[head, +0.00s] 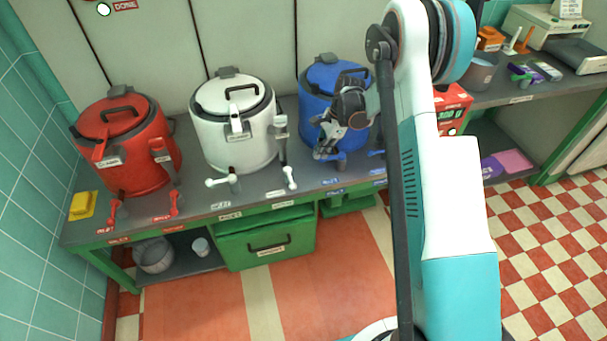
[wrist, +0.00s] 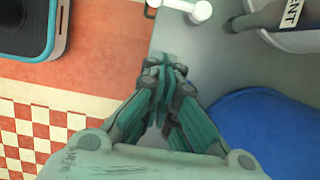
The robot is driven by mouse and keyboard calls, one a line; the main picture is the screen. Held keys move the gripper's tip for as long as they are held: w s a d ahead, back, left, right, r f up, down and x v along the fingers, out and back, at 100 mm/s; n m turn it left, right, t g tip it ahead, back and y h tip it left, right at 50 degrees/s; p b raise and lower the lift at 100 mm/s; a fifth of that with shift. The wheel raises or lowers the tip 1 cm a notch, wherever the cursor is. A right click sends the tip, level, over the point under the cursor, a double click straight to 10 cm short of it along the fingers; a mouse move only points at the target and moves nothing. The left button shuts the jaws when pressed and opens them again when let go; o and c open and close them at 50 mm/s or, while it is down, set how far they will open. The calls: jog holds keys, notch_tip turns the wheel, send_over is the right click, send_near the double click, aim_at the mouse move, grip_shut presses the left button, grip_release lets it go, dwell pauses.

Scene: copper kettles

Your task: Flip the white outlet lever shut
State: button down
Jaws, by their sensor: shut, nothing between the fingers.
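The white kettle (head: 232,125) stands between the red and blue kettles on the grey counter. Two white levers sit at its front: a left one (head: 222,182) and a right one (head: 289,178) below a grey pipe. Their small labels are too blurred to tell which is the outlet. My gripper (head: 322,154) is shut and empty, in front of the blue kettle and to the right of the right white lever. In the wrist view, the closed fingertips (wrist: 165,62) are over the counter edge, below and apart from a white lever (wrist: 190,8) at the top edge.
The blue kettle (head: 323,78) stands close behind my gripper; its own front fittings are partly hidden by it. The red kettle (head: 125,150) is at the far left, beside a yellow block (head: 83,205). A green drawer (head: 265,243) is under the counter. The floor in front is clear.

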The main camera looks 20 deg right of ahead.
aim_at(290, 178)
jog(key=shift+f, duration=0.1)
jog(key=b+x, duration=0.4)
jog(key=x, duration=0.6)
jog(key=shift+f, duration=0.1)
jog(key=a+b, duration=0.1)
jog(key=a, duration=0.3)
jog(key=shift+f+b, duration=0.2)
jog(key=shift+b, duration=0.15)
